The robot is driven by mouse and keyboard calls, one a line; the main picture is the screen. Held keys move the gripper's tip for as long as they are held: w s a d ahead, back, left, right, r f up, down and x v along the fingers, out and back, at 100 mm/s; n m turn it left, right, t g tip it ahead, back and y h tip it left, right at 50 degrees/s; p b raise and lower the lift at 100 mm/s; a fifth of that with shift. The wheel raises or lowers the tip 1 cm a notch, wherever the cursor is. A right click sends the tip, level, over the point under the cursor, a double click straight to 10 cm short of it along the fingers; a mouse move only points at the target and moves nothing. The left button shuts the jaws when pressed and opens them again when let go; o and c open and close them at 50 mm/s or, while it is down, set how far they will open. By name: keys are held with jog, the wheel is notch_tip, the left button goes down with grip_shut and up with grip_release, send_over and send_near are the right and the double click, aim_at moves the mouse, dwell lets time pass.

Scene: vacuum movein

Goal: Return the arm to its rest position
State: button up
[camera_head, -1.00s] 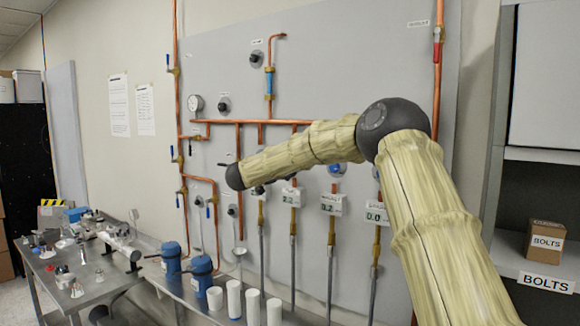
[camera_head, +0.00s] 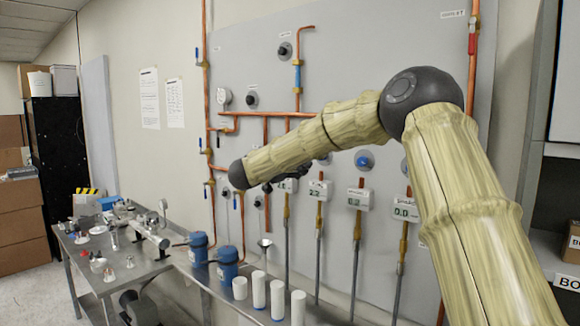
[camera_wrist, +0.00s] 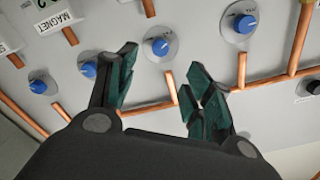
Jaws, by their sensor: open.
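My arm (camera_head: 445,170) reaches up from the lower right and bends at a dark joint. Its forearm stretches left across the front of the grey panel in the head view. My gripper (camera_wrist: 155,92) shows in the wrist view with its two dark green fingers spread apart and nothing between them. The grey panel with blue knobs and copper pipes lies beyond the fingertips. One blue knob (camera_wrist: 158,46) appears between the fingers, apart from them. In the head view the gripper is mostly hidden behind the forearm.
The panel (camera_head: 350,60) carries copper pipes, valves and gauges. A metal bench (camera_head: 110,275) with tools and glassware stands at the left. White cylinders (camera_head: 277,300) and blue pumps (camera_head: 228,262) stand on a low shelf before the panel. A shelf unit with a box (camera_head: 571,243) is at the right.

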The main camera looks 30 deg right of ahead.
jog(key=w+a+f+n+t+y, duration=0.1)
jog(key=a+f+n+t, duration=0.15)
jog(key=f, duration=0.45)
jog(key=w+a+f+n+t+y, duration=0.1)
jog(key=a+f+n, duration=0.15)
jog(key=f, duration=0.55)
jog(key=s+a+f+n+y+b, duration=0.1)
jog(key=s+a+f+n+y, duration=0.25)
jog(key=f, duration=0.95)
jog(key=s+a+f+n+t+y+b, duration=0.1)
jog(key=s+a+f+n+y, duration=0.3)
jog(key=f, duration=0.9)
jog(key=s+a+f+n+y+b, duration=0.15)
jog(key=s+a+f, duration=0.35)
jog(key=f, duration=0.7)
jog(key=s+a+f+n+g+y, duration=0.2)
jog(key=s+a+f, duration=0.1)
jog(key=s+f, duration=0.65)
jog(key=s+a+f+n+g+y, duration=0.2)
jog(key=s+a+f, duration=0.1)
jog(key=s+f, duration=0.7)
jog(key=s+a+f+n+g+y, duration=0.1)
jog(key=s+f+g, duration=0.2)
jog(key=s, duration=1.2)
jog(key=s+a+f+g+b, duration=0.1)
jog(key=s+f+g, duration=0.2)
jog(key=s, duration=1.3)
jog(key=shift+s+n+g+y, duration=0.3)
jog(key=shift+n+g+y, duration=0.1)
jog(key=shift+g, duration=0.25)
